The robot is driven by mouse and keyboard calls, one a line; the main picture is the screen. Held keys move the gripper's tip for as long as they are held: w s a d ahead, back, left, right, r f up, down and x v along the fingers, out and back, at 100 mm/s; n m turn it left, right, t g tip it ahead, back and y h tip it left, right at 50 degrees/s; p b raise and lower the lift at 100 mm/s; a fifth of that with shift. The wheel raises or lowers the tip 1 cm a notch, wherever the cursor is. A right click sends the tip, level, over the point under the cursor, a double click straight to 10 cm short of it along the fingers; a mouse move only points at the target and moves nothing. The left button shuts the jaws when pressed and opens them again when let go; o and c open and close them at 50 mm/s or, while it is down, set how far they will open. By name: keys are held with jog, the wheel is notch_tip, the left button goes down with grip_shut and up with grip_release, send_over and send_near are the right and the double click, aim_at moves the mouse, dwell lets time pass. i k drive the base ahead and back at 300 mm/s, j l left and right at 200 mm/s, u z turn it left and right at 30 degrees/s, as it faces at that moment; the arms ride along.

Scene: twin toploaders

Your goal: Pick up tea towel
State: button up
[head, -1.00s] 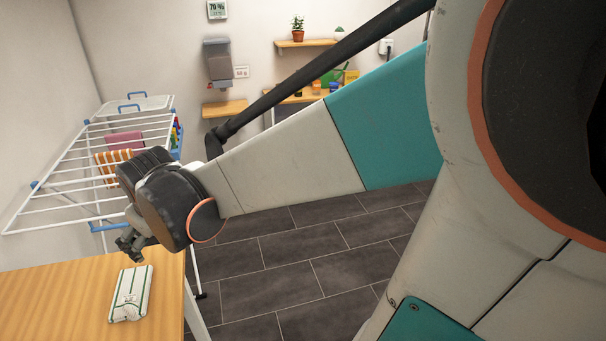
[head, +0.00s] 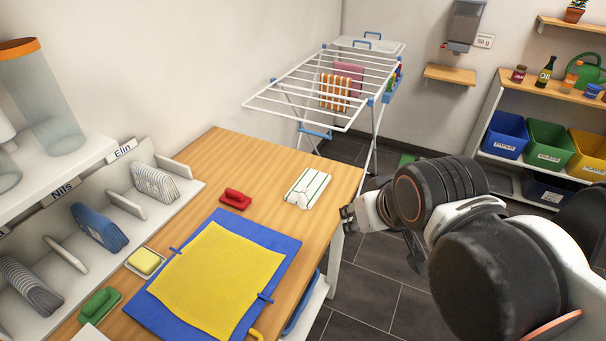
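A folded white cloth with green stripes (head: 308,188), which looks like the tea towel, lies on the wooden table (head: 255,150) near its far right corner. My gripper (head: 348,218) is just right of the cloth in the picture, at the table's right edge, and looks apart from it. Its fingers are small and partly hidden by the wrist, so I cannot see whether they are open. An orange-striped cloth (head: 334,92) and a pink cloth (head: 348,76) hang on the white drying rack (head: 290,88).
A blue mat (head: 266,238) with a yellow cloth (head: 219,279) covers the table's front. A shelf with folded cloths (head: 98,228) stands left. Bins (head: 506,135) stand far right.

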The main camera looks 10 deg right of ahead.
aim_at(308, 188)
jog(key=i+l+u, duration=0.2)
jog(key=i+l, duration=0.35)
jog(key=i+l+u, duration=0.2)
jog(key=i+l, duration=0.3)
jog(key=l, duration=0.15)
jog(key=u, duration=0.8)
jog(key=k+l, duration=0.2)
jog(key=l, duration=0.15)
jog(key=k+l, duration=0.15)
jog(key=l, duration=0.25)
jog(key=k+l, duration=0.2)
jog(key=l, duration=0.15)
jog(key=k+l, duration=0.1)
jog(key=l, duration=0.25)
jog(key=k+l, duration=0.1)
jog(key=l, duration=0.2)
jog(key=k+l, duration=0.15)
jog(key=l, duration=0.2)
jog(key=k+l, duration=0.1)
jog(key=l, duration=0.2)
jog(key=k+j, duration=0.1)
jog(key=j+u, duration=0.05)
jog(key=j, duration=0.05)
